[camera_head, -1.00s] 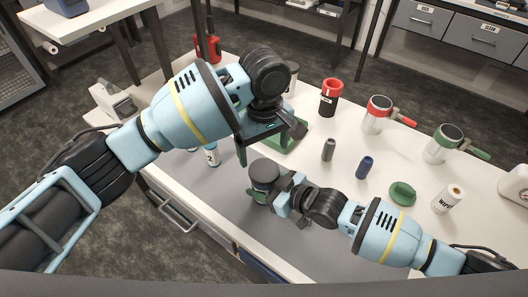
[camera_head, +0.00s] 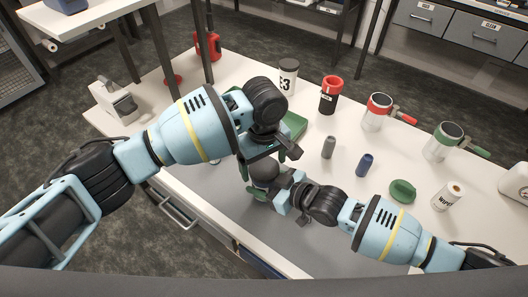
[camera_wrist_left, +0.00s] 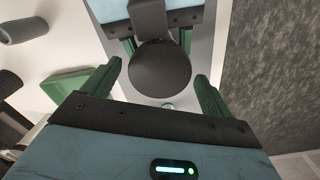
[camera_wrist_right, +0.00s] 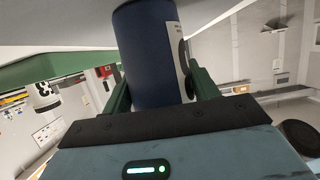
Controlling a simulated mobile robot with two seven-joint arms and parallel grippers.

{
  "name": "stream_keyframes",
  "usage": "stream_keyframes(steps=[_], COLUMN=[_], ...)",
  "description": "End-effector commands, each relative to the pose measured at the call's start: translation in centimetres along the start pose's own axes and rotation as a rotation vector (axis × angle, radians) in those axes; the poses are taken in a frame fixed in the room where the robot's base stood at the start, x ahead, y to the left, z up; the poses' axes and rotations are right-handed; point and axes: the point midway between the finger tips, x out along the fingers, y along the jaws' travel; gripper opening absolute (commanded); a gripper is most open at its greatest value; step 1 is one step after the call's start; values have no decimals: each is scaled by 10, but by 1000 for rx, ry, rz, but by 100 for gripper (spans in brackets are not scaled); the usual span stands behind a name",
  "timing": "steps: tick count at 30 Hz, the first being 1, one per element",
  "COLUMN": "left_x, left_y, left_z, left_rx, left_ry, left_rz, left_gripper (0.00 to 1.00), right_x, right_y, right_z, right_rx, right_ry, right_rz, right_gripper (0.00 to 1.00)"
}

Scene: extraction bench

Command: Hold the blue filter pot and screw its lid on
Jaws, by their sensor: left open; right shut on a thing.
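The blue filter pot (camera_wrist_right: 150,55) stands between the fingers of my right gripper (camera_wrist_right: 157,82), which is shut on its side. In the head view the right gripper (camera_head: 284,198) reaches the pot from the right. A round dark lid (camera_wrist_left: 160,74) sits at the top of the pot; it shows in the head view too (camera_head: 264,170). How tightly it sits cannot be told. My left gripper (camera_wrist_left: 158,88) is open above the pot, pointing down, one finger on each side of the lid with gaps. In the head view the left wrist partly hides the lid.
A grey cylinder (camera_head: 328,147), a blue cylinder (camera_head: 364,165), a green lid (camera_head: 402,191) and a wipes tub (camera_head: 448,196) stand to the right. Canisters and handled pots stand farther back. The grey mat in front is clear.

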Motion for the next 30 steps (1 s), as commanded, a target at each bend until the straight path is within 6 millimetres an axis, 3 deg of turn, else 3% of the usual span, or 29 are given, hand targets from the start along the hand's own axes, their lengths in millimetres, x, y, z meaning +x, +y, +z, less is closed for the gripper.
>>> stream_keyframes(steps=[14,24,30], left_x=[10,10,10], left_y=[0,0,0], left_z=[0,0,0], left_rx=[1,1,101], left_ry=[1,1,1], left_rz=[1,1,2], left_gripper=[84,40,40], right_x=[0,0,0], right_y=[0,0,0], right_z=[-1,-1,-1], right_rx=[-1,-1,-1], right_ry=[2,2,2], right_rz=[0,0,0], right_gripper=[0,0,0])
